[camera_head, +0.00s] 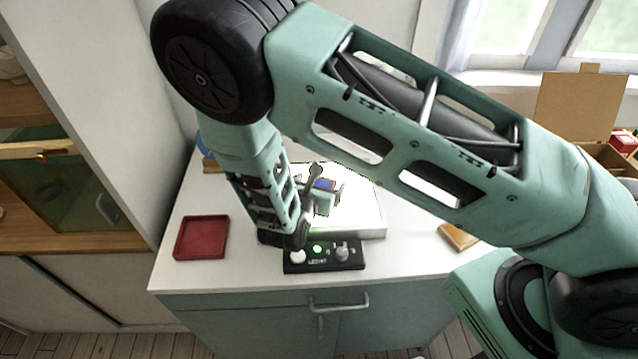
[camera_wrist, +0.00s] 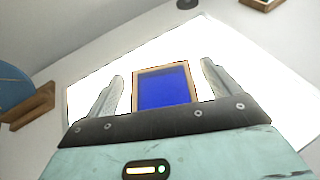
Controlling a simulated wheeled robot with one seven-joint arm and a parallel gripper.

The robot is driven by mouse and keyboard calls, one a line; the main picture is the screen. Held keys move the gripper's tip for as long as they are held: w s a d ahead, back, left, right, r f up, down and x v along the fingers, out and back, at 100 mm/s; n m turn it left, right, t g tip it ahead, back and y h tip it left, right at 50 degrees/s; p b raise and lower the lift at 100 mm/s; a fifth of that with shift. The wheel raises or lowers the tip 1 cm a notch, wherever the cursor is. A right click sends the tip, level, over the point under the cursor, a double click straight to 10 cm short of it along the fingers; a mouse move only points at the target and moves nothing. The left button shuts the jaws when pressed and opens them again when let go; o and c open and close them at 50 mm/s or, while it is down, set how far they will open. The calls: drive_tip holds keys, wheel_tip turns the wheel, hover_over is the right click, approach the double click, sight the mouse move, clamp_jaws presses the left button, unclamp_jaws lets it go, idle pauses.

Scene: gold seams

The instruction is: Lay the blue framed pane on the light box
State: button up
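The blue framed pane (camera_wrist: 163,87) has a light wooden rim. It appears to lie flat on the bright white light box (camera_wrist: 240,58), and it shows small in the head view (camera_head: 325,184). My gripper (camera_wrist: 162,70) is open, with one finger on each side of the pane and a visible gap to each. The gripper body hides the pane's near edge. In the head view my gripper (camera_head: 326,193) is low over the light box (camera_head: 372,225), partly behind my arm.
A black control panel (camera_head: 295,268) with a lit green button stands in front of the light box. A red tray (camera_head: 201,238) is at left, a small wooden-edged piece (camera_head: 458,237) at right. A blue disc (camera_wrist: 12,86) on a wooden stand (camera_wrist: 32,107) is beside the box. A cardboard box (camera_head: 575,105) stands far right.

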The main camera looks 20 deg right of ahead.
drive_tip(key=shift+r, duration=0.15)
drive_tip(key=shift+s+a+r, duration=0.1)
drive_tip(key=shift+a, duration=0.1)
drive_tip(key=b+v, duration=0.1)
drive_tip(key=v, duration=1)
drive_tip(key=shift+s+b, duration=0.1)
drive_tip(key=shift+b, duration=0.2)
drive_tip(key=shift+s+r, duration=0.2)
drive_tip(key=shift+s, duration=0.05)
drive_tip(key=s+d+r+m+g+y, duration=0.2)
drive_tip(key=s+d+r+m+g, duration=0.2)
drive_tip(key=s+r+m+g, duration=0.45)
drive_tip(key=s+a+r+m+g+y, duration=0.1)
drive_tip(key=s+r+m+y, duration=0.2)
drive_tip(key=m, duration=0.3)
drive_tip(key=s+a+r+m+y, duration=0.2)
drive_tip(key=s+r+m+y, duration=0.1)
drive_tip(key=s+m+y, duration=0.1)
drive_tip(key=s+m, duration=0.1)
drive_tip(key=s, duration=0.1)
drive_tip(key=shift+s+a+m+g, duration=0.3)
drive_tip(key=shift+s+m+g, duration=0.05)
